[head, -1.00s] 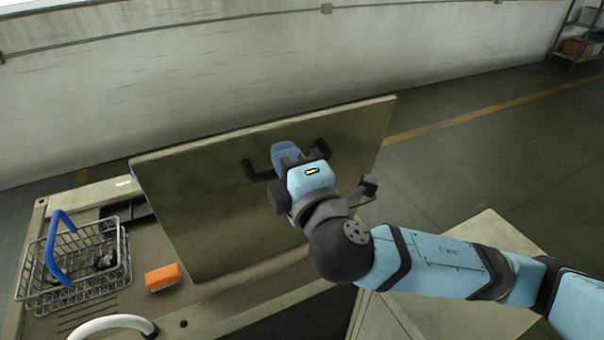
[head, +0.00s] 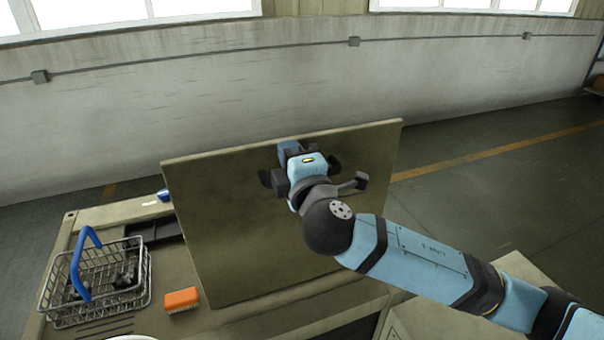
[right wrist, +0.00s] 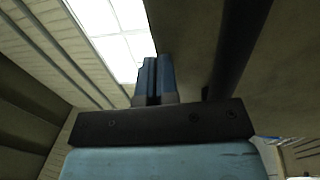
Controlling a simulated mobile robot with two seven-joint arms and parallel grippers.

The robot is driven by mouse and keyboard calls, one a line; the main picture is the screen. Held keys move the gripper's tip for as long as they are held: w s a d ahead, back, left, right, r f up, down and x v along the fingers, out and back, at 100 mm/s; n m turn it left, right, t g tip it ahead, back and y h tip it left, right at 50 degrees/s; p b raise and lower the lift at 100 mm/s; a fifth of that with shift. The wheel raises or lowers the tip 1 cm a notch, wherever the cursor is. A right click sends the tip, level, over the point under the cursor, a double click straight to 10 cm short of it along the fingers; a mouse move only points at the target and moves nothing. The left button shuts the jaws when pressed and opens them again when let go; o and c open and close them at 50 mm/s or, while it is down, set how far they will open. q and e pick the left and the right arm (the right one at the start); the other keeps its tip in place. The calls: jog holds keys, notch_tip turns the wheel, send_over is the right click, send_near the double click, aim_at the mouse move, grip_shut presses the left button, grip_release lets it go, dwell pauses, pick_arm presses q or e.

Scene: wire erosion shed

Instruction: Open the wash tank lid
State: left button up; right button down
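The wash tank lid (head: 230,235), a large olive-brown panel, stands raised and steeply tilted at the back of the bench in the head view. A dark handle (head: 265,179) is on its face, partly hidden by my right gripper. My right gripper (head: 288,149) is at the handle, in front of the lid's upper part. In the right wrist view its two blue fingers (right wrist: 154,80) are close together with only a thin dark gap and nothing visible between them. A dark bar (right wrist: 240,50), likely the handle, passes to their right. I cannot tell whether the fingers touch the lid. My left gripper is out of view.
A wire basket (head: 58,295) with a blue handle holds dark parts at the bench's left. An orange-topped block (head: 182,299) lies between it and the lid. A black tray (head: 155,233) sits behind. The wall (head: 200,110) stands beyond; floor (head: 480,185) is clear at right.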

jog(key=w+a+g+p, duration=0.1)
jog(key=w+a+p, duration=0.1)
jog(key=w, duration=0.6)
jog(key=shift+w+a+p, duration=0.35)
jog(key=shift+a+p, duration=0.05)
jog(key=shift+a, duration=0.05)
jog(key=shift+d, duration=0.1)
